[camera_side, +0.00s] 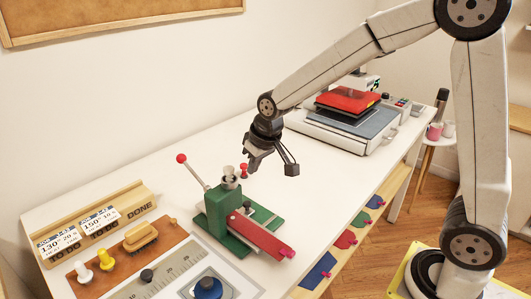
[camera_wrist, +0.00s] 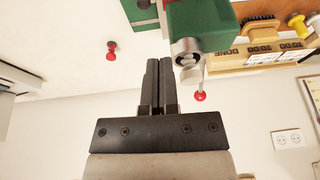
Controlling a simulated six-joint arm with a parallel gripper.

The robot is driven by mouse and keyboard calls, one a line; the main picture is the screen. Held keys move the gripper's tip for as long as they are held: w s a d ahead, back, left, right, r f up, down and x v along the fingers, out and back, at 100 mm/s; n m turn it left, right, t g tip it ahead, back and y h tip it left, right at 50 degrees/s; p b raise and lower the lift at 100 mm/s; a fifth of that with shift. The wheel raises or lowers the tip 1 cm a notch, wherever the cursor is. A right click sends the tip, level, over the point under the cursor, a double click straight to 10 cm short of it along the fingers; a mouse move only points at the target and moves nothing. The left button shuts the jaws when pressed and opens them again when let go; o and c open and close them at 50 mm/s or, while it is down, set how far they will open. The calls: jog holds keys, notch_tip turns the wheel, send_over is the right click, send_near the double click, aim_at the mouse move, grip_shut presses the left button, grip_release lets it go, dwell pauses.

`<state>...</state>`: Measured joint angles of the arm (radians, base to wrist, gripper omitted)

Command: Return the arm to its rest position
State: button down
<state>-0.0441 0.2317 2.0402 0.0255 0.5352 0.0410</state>
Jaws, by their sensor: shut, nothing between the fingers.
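My gripper (camera_side: 252,165) hangs in the side view at the end of my outstretched arm, above the white table and just behind the green hand press. In the wrist view its two dark fingers (camera_wrist: 159,65) lie together, with nothing between them. The green press (camera_side: 220,208) has a red plate in front and a red-balled lever (camera_side: 182,158). The press body (camera_wrist: 202,25) also shows at the top of the wrist view, apart from the fingertips there.
A small red knobbed piece (camera_side: 243,171) stands on the table close by the gripper. A heat press (camera_side: 348,102) with a red top stands farther back. A wooden DONE rack (camera_side: 132,200), brush (camera_side: 141,236) and pins lie left. The table between the presses is mostly clear.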

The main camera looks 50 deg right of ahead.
jog(key=s+d+f, duration=0.1)
jog(key=s+f, duration=0.2)
jog(key=s, duration=0.5)
jog(key=s+d+f+g, duration=0.1)
jog(key=s+f, duration=0.2)
jog(key=s, duration=0.4)
jog(key=shift+s, duration=0.4)
jog(key=shift+d+f, duration=0.1)
